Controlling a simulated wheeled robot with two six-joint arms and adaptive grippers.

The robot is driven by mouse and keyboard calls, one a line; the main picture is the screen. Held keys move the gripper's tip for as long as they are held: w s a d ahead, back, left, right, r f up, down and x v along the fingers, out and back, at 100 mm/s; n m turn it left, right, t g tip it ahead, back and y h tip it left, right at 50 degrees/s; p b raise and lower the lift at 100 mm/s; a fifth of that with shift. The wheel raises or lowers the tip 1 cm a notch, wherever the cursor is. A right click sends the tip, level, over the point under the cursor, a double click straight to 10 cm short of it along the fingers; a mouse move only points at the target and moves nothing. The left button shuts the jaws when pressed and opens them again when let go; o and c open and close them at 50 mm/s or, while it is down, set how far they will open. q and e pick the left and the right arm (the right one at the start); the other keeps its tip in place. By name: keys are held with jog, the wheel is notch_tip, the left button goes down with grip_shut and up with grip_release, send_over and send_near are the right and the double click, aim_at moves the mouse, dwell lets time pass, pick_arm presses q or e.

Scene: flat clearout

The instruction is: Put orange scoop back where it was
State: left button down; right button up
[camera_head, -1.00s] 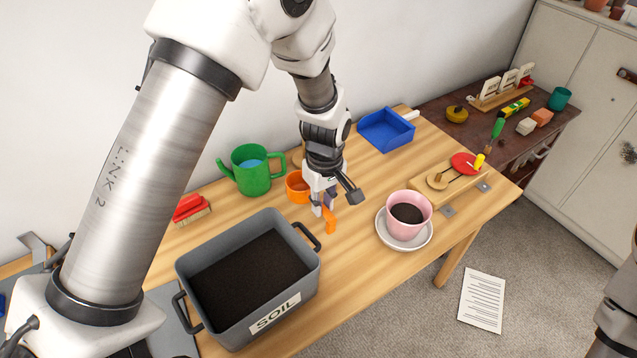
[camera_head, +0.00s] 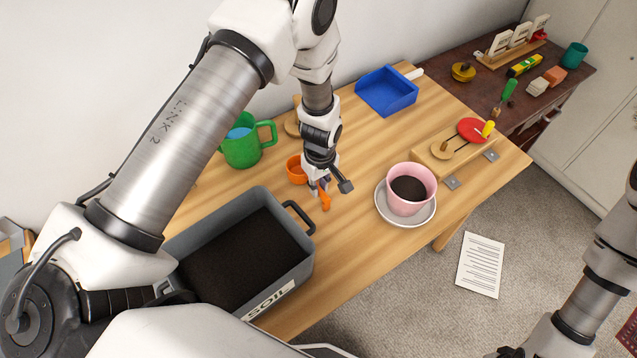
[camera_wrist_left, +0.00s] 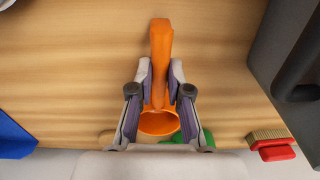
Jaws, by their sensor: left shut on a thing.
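The orange scoop (camera_head: 296,171) is on or just above the wooden table, between the green watering can and the pink pot. My left gripper (camera_head: 319,186) is shut on its handle, and the cup of the scoop sits just left of the fingers. In the left wrist view the orange scoop (camera_wrist_left: 160,55) lies between the two fingertips of my left gripper (camera_wrist_left: 160,85), with its round cup toward the wrist. Whether the scoop touches the table I cannot tell. My right gripper is not in view; only part of my right arm shows at the right edge.
A grey soil bin (camera_head: 308,255) stands left of the gripper. A green watering can (camera_head: 242,150) is behind it. A pink pot (camera_head: 408,205) of soil stands on a saucer (camera_head: 380,208). A blue dustpan (camera_head: 387,92) lies at the back. Bare table (camera_head: 345,235) lies in front.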

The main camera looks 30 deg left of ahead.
pick_arm(q)
jog(key=shift+f, duration=0.35)
jog(key=c, duration=1.1)
grip_release()
jog(key=shift+r, duration=0.3)
notch_tip(320, 180, up, 12)
jog(key=b, duration=0.2)
jog(key=shift+d+f+b, duration=0.15)
jog(key=shift+b, duration=0.2)
